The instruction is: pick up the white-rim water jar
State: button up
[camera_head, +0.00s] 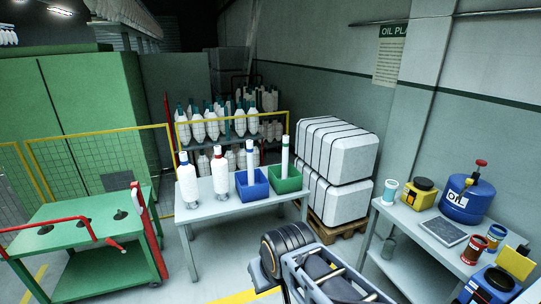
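A small white and teal jar (390,190) stands upright near the far left corner of the grey table on the right. Its rim looks pale, so it best fits the white-rim water jar. I cannot make out my gripper in this view; dark and grey parts at the bottom centre seem to be my own body. Nothing is seen touching the pale jar.
A green cart (80,220) stands left; wrapped white bales (340,152) stand behind.

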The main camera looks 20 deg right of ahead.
aim_at(391, 187)
jog(key=z, duration=0.15)
jog(key=i, duration=2.05)
jog(key=z, duration=1)
jog(key=i, duration=1.05)
jog(key=z, duration=1.8)
jog(key=i, duration=0.7)
jog(key=z, duration=0.4)
